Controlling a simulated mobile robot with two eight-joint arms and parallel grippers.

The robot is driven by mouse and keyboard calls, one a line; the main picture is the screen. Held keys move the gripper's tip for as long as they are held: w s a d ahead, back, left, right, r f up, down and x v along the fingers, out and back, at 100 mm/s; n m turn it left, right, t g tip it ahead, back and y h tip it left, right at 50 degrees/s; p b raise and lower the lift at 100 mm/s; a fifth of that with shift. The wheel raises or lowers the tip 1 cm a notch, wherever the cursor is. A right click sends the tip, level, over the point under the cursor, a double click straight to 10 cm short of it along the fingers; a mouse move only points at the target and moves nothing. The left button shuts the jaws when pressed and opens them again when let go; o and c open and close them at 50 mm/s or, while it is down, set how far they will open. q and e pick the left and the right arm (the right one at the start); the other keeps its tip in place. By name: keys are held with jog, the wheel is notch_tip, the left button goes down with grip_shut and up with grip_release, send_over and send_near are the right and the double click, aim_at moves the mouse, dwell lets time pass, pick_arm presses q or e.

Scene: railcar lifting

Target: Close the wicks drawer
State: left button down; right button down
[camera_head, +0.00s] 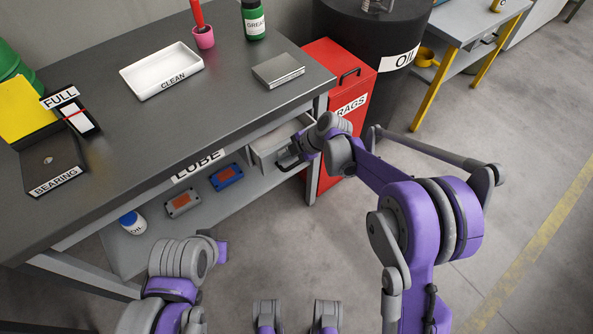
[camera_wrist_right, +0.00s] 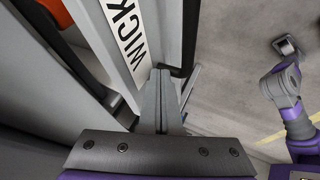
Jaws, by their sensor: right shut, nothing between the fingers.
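The wicks drawer (camera_head: 268,153) is a grey drawer under the right end of the workbench. It stands partly pulled out, with part of its inside showing. In the right wrist view its white label (camera_wrist_right: 126,36) reads "WICK", with the rest cut off or hidden. My right gripper (camera_head: 290,158) is at the drawer's front, by a dark handle. In the right wrist view its fingers (camera_wrist_right: 160,88) are shut and empty, close beside the labelled front. I cannot tell whether they touch it. My left arm shows at the bottom of the head view, but its gripper does not.
A red RAGS cabinet (camera_head: 337,94) and a black OIL drum (camera_head: 372,40) stand right of the workbench (camera_head: 200,110). A lower shelf (camera_head: 205,212) holds blue and grey items and a bottle (camera_head: 132,222).

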jog(key=shift+w+a, duration=0.85)
jog(key=shift+w, duration=0.2)
jog(key=shift+r, duration=0.1)
